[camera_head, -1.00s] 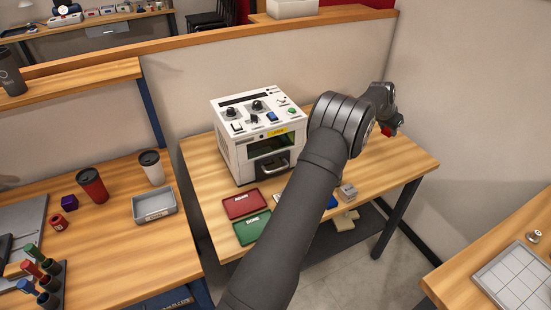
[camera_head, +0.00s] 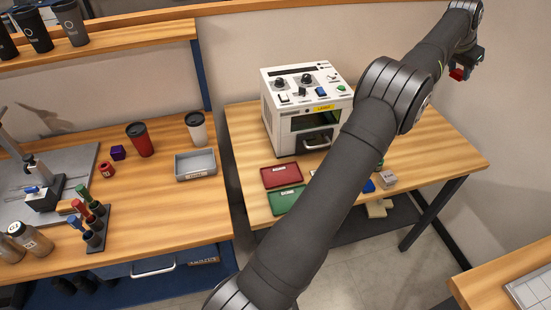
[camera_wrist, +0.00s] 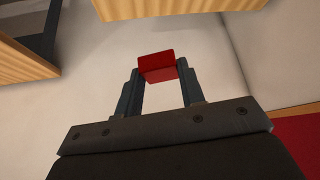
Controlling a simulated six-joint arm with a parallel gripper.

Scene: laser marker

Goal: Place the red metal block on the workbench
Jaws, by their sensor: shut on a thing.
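My gripper (camera_wrist: 160,80) is shut on the red metal block (camera_wrist: 157,66); the block sits between the two fingertips in the wrist view. In the head view the red block (camera_head: 457,74) shows at the upper right, held up in the air beyond the far right part of the workbench (camera_head: 440,150), close to the pale wall. The bench is wooden and carries a white laser marker (camera_head: 300,110) with knobs and a front window. My arm crosses in front of the bench and hides part of its top.
A red tray (camera_head: 282,175) and a green tray (camera_head: 286,200) lie in front of the machine. A small grey block (camera_head: 387,179) and a blue item (camera_head: 369,186) lie near the front edge. The bench's right part is clear. Another table (camera_head: 130,230) with cups stands left.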

